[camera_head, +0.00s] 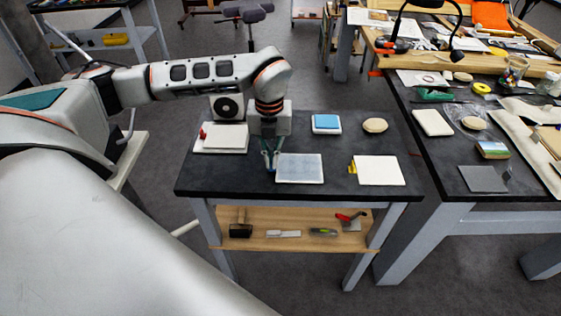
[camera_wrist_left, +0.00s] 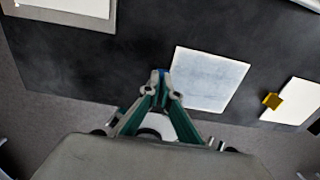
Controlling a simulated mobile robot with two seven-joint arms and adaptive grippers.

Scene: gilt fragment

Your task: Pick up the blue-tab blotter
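The blue-tab blotter (camera_head: 302,168) is a pale bluish-white square sheet lying at the front middle of the dark table. It also shows in the left wrist view (camera_wrist_left: 210,80). My left gripper (camera_head: 270,167) points down at its left edge. In the left wrist view the fingertips (camera_wrist_left: 162,77) come together around a small blue piece, which looks like the blotter's tab. The fingers mostly hide the tab. The blotter lies flat and appears to rest on the table. My right gripper is not in view.
A white pad (camera_head: 381,170) with a yellow tab lies to the right. A white pad with a red piece (camera_head: 221,138) lies behind left. A blue-topped pad (camera_head: 326,123) and round beige disc (camera_head: 375,125) lie behind. Tools rest on the lower shelf (camera_head: 290,218). A cluttered bench stands right.

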